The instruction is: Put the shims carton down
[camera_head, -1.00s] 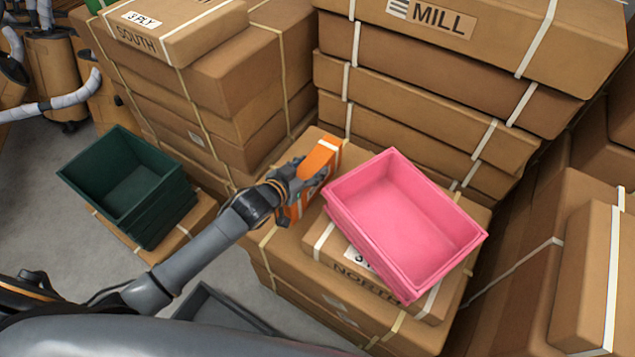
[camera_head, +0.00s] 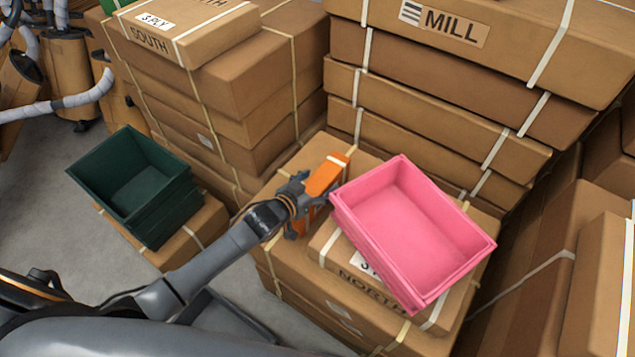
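The shims carton, taken to be the orange carton (camera_head: 327,174) with a pale band near its far end, is at the left edge of the low box stack in the middle. My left gripper (camera_head: 306,194) comes in from the left and is shut on it. The gripper hides the carton's middle, and only orange parts show beyond and below the fingers. I cannot tell whether its underside touches the box top. My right gripper is not in view.
A pink crate (camera_head: 412,222) sits tilted on the NORTH box (camera_head: 432,318), just right of the carton. Tall strapped box stacks (camera_head: 440,75) stand behind. A green crate stack (camera_head: 160,214) sits on a low box at left. Bare box top (camera_head: 345,150) shows behind the carton.

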